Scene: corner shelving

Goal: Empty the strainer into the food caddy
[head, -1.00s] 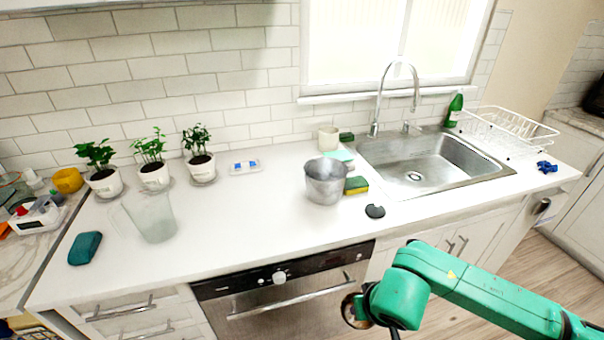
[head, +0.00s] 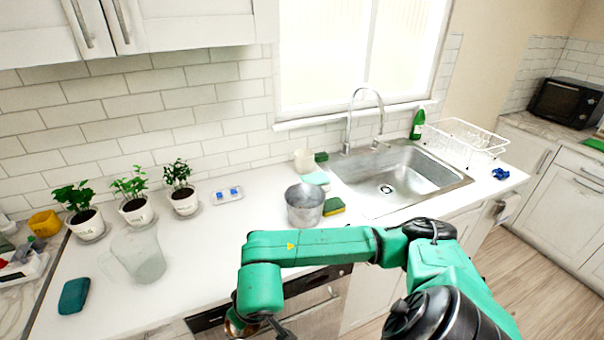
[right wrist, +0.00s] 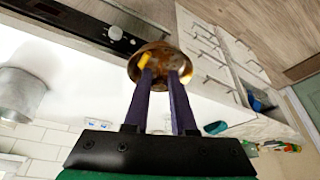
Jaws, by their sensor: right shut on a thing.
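My right gripper (right wrist: 165,70) is shut on a round, brownish metal bowl-shaped thing, seemingly the strainer (right wrist: 158,54). In the head view the strainer (head: 233,326) shows only in part at the bottom edge, in front of the dishwasher and mostly behind my arm. Its contents cannot be made out. An open grey metal bucket, seemingly the food caddy (head: 304,207), stands upright on the counter, farther back and to the right of the strainer. It also shows at the left of the right wrist view (right wrist: 20,92). My left gripper is not in view.
A yellow-green sponge (head: 334,206) lies just right of the bucket, beside the sink (head: 400,172). A clear pitcher (head: 140,257), several potted plants and a teal cloth-like pad (head: 74,296) stand or lie at the left. The counter between pitcher and bucket is clear.

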